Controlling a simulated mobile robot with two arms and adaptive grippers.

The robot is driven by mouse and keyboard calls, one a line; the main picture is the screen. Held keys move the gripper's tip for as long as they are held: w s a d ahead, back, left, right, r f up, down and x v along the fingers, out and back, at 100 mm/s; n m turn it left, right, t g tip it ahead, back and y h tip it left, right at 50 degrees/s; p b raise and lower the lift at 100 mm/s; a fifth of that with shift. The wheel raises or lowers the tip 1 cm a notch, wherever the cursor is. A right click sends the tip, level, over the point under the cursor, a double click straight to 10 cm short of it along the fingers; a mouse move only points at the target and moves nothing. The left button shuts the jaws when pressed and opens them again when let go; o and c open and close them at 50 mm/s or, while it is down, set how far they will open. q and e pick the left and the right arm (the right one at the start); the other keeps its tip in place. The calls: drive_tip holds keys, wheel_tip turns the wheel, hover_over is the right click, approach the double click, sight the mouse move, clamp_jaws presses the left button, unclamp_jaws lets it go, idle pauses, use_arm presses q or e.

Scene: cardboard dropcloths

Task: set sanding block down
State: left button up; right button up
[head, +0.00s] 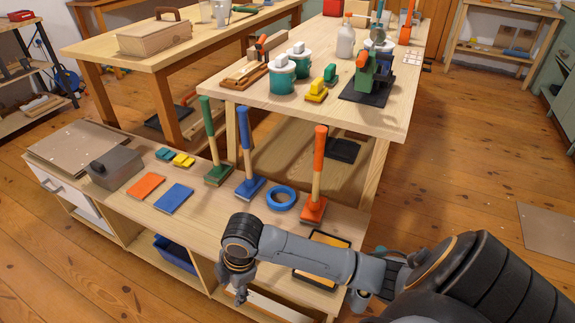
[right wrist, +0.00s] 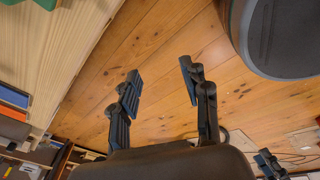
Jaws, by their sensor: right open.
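My right gripper (head: 240,292) hangs in front of the low bench, below the level of its top, with its arm coming in from the right. In the right wrist view the right gripper (right wrist: 160,78) has its fingers apart, with only bare floor between them. Small blocks that may be sanding blocks lie on the low bench: a green one (head: 164,154) and a yellow one (head: 183,160). A larger yellow block (head: 316,91) and a green block (head: 330,74) sit on the table behind. I cannot tell which is the task's block.
The low bench (head: 225,218) holds an orange sheet (head: 146,186), a blue sheet (head: 174,198), a blue tape roll (head: 281,198) and upright tools with green (head: 206,118), blue (head: 245,127) and orange (head: 320,140) handles. A black-rimmed tray (head: 330,239) lies partly behind my arm.

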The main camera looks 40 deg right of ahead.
drive_tip(key=s+d+m+t, duration=0.1)
drive_tip(key=s+d+m, duration=0.1)
drive_tip(key=s+m, duration=0.5)
drive_tip(key=s+d+m+t+h, duration=0.1)
drive_tip(key=s+m, duration=0.6)
drive_tip(key=s, duration=0.1)
drive_tip(key=shift+s+d+r+m+h, duration=0.2)
drive_tip(key=shift+d+r+m+h, duration=0.1)
drive_tip(key=shift+d+m, duration=0.1)
drive_tip(key=shift+f, duration=0.1)
